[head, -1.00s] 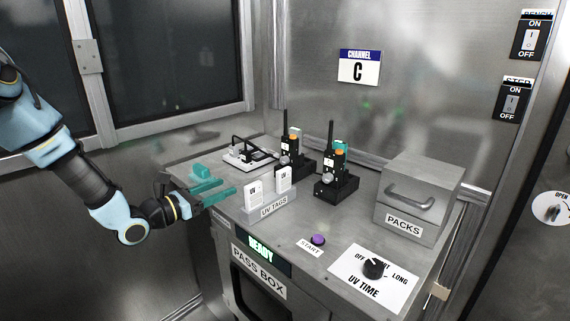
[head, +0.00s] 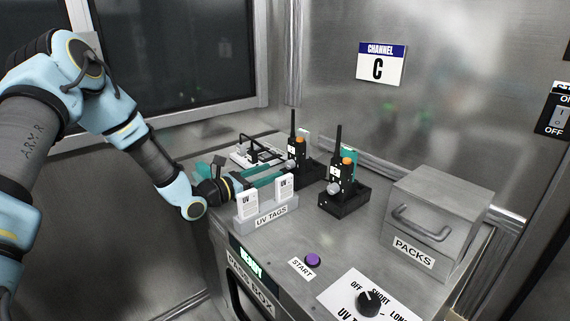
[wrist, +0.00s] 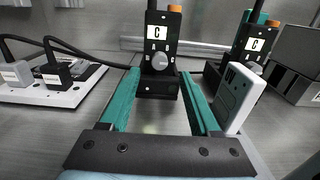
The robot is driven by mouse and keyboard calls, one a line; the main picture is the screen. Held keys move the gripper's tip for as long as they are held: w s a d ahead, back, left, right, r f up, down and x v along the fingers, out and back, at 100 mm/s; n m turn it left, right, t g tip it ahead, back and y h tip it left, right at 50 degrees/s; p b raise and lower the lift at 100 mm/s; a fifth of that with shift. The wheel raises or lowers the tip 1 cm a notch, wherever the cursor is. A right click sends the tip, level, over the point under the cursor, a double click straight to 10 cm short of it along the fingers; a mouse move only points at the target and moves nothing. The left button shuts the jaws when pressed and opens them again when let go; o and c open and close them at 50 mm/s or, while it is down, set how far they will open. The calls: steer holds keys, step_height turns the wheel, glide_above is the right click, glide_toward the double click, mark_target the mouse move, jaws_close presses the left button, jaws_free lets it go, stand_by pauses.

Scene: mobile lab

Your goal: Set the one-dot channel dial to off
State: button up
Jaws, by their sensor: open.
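Two black radios with antennas stand in black docks on the bench, the left radio (head: 299,146) and the right radio (head: 342,170). In the wrist view, the left radio (wrist: 163,27) has a white C label and a grey round dial (wrist: 160,62) with small marks around it. The right radio (wrist: 253,42) also has a C label and dial. I cannot tell which dial has one dot. My gripper (wrist: 160,77) is open and empty. Its teal fingers point at the left radio, one on each side of the dial's line. Whether they reach it is unclear.
White UV tags (head: 246,204) stand in a holder close beside my gripper; one tag (wrist: 238,98) is by the right finger. The PACKS box (head: 432,220), purple START button (head: 312,261) and UV TIME dial (head: 368,302) are right.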

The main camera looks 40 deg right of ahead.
mark_target(287, 164)
steer(key=d+p, duration=0.1)
steer(key=d, duration=0.5)
steer(key=shift+s, duration=0.15)
jaws_close()
stand_by(0.4)
